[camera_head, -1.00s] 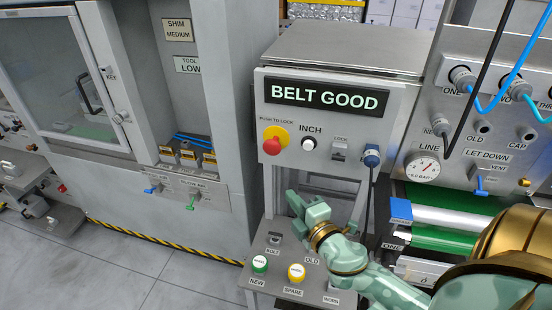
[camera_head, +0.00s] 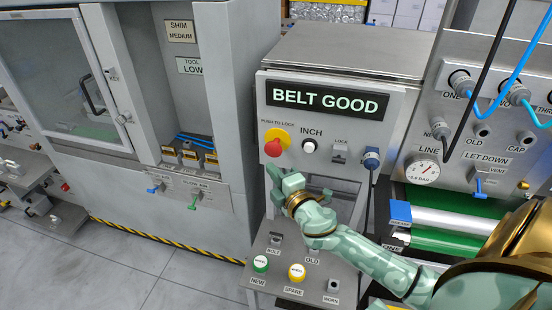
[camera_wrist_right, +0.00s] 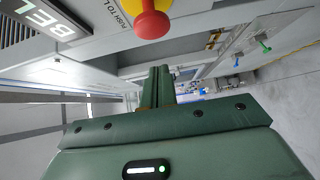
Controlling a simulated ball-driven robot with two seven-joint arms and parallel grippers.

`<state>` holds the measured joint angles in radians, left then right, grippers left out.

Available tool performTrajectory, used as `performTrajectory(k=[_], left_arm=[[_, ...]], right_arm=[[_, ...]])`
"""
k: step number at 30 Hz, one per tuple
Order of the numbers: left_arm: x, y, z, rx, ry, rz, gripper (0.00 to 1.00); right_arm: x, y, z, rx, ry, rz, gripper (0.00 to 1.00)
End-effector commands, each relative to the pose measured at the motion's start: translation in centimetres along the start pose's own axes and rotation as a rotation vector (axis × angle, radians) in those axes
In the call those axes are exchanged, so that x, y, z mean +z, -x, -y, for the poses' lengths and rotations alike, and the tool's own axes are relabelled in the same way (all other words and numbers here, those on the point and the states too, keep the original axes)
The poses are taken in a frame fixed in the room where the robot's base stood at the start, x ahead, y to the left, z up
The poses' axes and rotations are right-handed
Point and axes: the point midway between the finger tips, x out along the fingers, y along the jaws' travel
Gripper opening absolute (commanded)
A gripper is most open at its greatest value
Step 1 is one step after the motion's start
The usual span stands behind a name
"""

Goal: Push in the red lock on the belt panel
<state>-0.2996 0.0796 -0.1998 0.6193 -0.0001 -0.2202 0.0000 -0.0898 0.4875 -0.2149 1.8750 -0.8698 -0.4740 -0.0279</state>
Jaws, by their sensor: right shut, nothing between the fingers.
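The red lock (camera_head: 272,147) is a mushroom-shaped button on a yellow backing, under the words "PUSH TO LOCK", at the left of the belt panel (camera_head: 340,150). It stands out from the panel. In the right wrist view the red lock (camera_wrist_right: 152,22) is at the top centre, beyond and above the fingers. My right gripper (camera_head: 272,172) is shut and empty, just below the lock in the head view, with a gap between them in the wrist view. Its fingers (camera_wrist_right: 158,88) lie together in the wrist view. My left gripper is not in view.
A white INCH button (camera_head: 309,145), a LOCK switch (camera_head: 340,152) and a blue connector (camera_head: 371,158) sit right of the lock. A valve panel (camera_head: 480,120) stands at the right.

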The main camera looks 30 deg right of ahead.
Motion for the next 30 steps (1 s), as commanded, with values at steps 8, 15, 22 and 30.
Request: performTrajectory(k=[8,15,22,30], left_arm=[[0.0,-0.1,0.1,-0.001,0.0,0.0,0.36],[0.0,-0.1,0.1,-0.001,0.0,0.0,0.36],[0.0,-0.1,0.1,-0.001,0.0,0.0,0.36],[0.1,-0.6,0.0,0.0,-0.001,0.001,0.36]], right_arm=[[2.2,-3.4,0.1,-0.001,0.003,0.0,0.0],[2.9,-4.0,0.1,-0.001,0.001,0.0,0.0],[2.9,-4.0,0.1,-0.001,0.001,0.0,0.0],[4.4,-5.6,0.1,0.0,0.0,0.001,0.0]])
